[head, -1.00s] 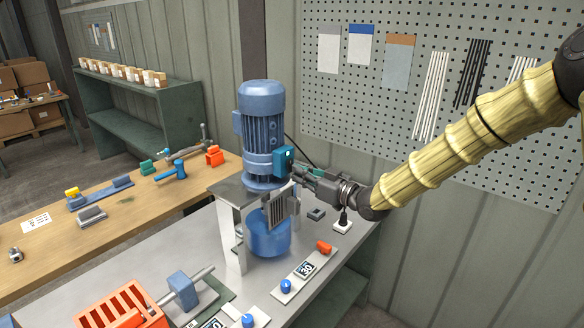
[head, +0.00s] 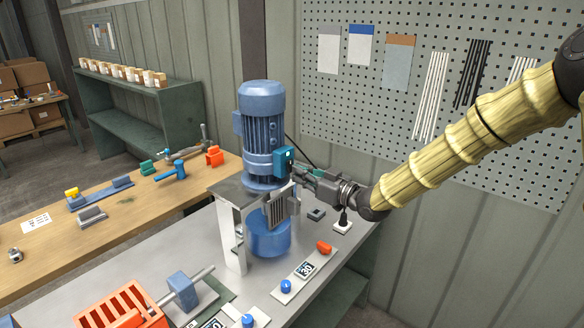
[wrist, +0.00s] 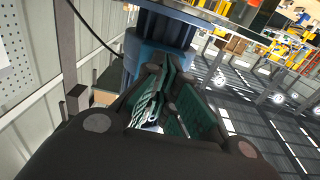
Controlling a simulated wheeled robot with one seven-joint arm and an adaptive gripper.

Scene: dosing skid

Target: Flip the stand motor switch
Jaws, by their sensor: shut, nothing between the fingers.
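The blue stand motor (head: 262,130) stands upright on a grey metal stand (head: 228,225). A teal switch box (head: 283,160) with a small white mark is on the motor's right side. My gripper (head: 298,172) is shut and empty, with its tips right at the switch box. I cannot tell whether they touch it. In the wrist view my gripper (wrist: 172,85) points at the blue motor body (wrist: 155,45). The fingers hide the switch itself there.
A black-knobbed lever (head: 343,220) stands below my wrist. Blue and orange knobs on plates (head: 300,275) and an orange slotted bin (head: 125,308) are at the bench front. A pegboard wall (head: 430,70) is behind the arm.

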